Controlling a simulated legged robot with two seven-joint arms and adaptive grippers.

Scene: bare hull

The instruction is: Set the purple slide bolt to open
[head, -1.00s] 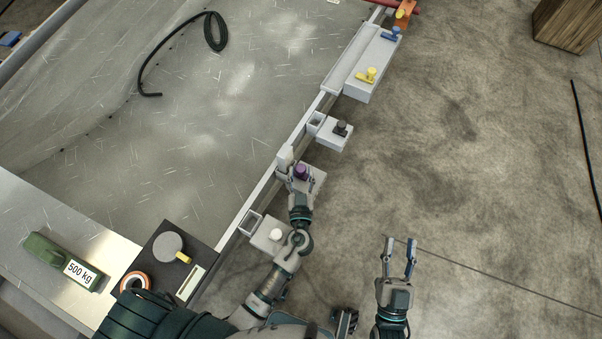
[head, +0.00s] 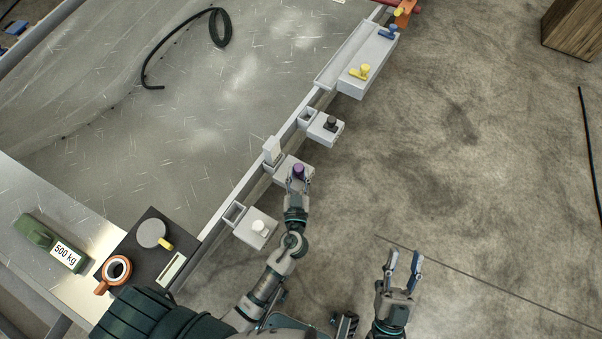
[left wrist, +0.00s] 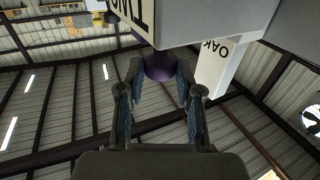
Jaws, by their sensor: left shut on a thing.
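The purple slide bolt's knob (head: 298,170) sits on a light grey housing (head: 281,168) beside the hull rail. A white upright block (head: 271,149) stands at the housing's rail side, apart from the knob. My left gripper (head: 299,178) is shut on the purple knob, with a finger on each side. In the left wrist view the purple knob (left wrist: 160,66) shows between the fingers, against the housing (left wrist: 200,22) with its partly cut-off lettering. My right gripper (head: 404,259) is open and empty over the floor, to the right.
A white-knobbed bolt (head: 259,227) is nearer me, and a black-knobbed bolt (head: 331,124) is farther along the rail (head: 225,205). A yellow handle (head: 361,71) and a blue handle (head: 388,32) lie beyond. An orange mug (head: 114,272) stands at lower left. The right-hand floor is mostly clear.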

